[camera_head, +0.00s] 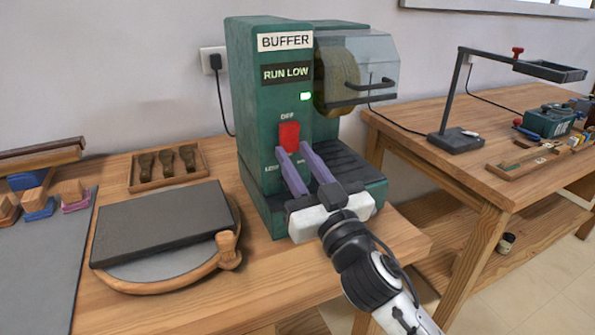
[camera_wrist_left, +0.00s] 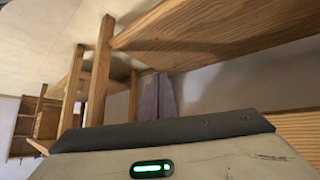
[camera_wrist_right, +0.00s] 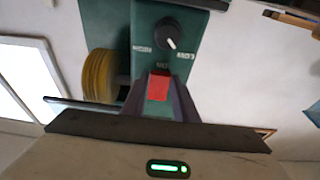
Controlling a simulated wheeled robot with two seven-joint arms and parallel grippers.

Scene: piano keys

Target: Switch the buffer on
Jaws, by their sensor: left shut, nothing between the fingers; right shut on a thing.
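The green buffer (camera_head: 262,130) stands upright on the wooden bench. Its front bears a "BUFFER" label, a "RUN LOW" sign and a lit green lamp (camera_head: 305,97). Below the lamp is a red switch (camera_head: 289,136). My right gripper (camera_head: 295,151) reaches the front, and its fingers are shut on the red switch. In the right wrist view the red switch (camera_wrist_right: 158,88) shows between the fingertips (camera_wrist_right: 159,80), with a dark knob (camera_wrist_right: 168,33) beyond it. The knob's lower part is hidden in the head view. My left gripper (camera_wrist_left: 156,82) is shut and empty, away from the buffer.
A yellowish buffing wheel (camera_head: 336,80) sits under a clear guard (camera_head: 372,60). To the left are a dark slab (camera_head: 165,222) on a round board, a small tray (camera_head: 135,184) and a grey mat (camera_head: 50,262). A second bench (camera_head: 480,185) stands at the right.

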